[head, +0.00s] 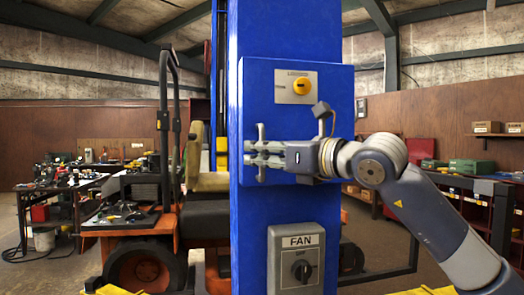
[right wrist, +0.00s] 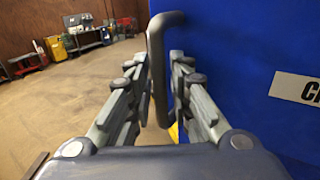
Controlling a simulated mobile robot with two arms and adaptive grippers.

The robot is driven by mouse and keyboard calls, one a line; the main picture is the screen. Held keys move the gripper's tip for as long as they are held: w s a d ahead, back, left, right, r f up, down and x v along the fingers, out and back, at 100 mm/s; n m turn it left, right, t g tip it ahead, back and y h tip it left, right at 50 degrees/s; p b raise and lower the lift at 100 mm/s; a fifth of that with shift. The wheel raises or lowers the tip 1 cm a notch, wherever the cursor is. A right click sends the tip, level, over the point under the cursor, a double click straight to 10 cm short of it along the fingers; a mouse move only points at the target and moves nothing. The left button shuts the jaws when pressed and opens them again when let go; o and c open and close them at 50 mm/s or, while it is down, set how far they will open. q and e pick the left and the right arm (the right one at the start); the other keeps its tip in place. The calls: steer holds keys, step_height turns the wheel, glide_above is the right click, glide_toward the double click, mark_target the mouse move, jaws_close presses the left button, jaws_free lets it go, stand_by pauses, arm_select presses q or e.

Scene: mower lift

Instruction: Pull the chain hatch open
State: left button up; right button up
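The blue chain hatch (head: 258,90) is a flat panel on the front of the blue column and looks closed. Its grey upright handle (head: 261,131) is at the panel's left side. My right gripper (head: 262,154) reaches in from the right, across the panel. In the right wrist view the handle (right wrist: 156,60) stands between the two fingers, which are close in on either side of it, one inside its loop. A white label (right wrist: 297,88) starting with "C" is partly in view there; my gripper hides it in the head view. My left gripper is out of view.
A plate with a yellow knob (head: 297,87) is on the panel above my gripper. A fan switch (head: 296,260) is below on the column (head: 250,225). An orange vehicle (head: 140,250) and a cluttered bench stand left. The floor left of the handle looks clear.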

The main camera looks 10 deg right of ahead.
steer(key=shift+c, duration=0.3)
jaws_close()
steer(key=shift+s, duration=0.1)
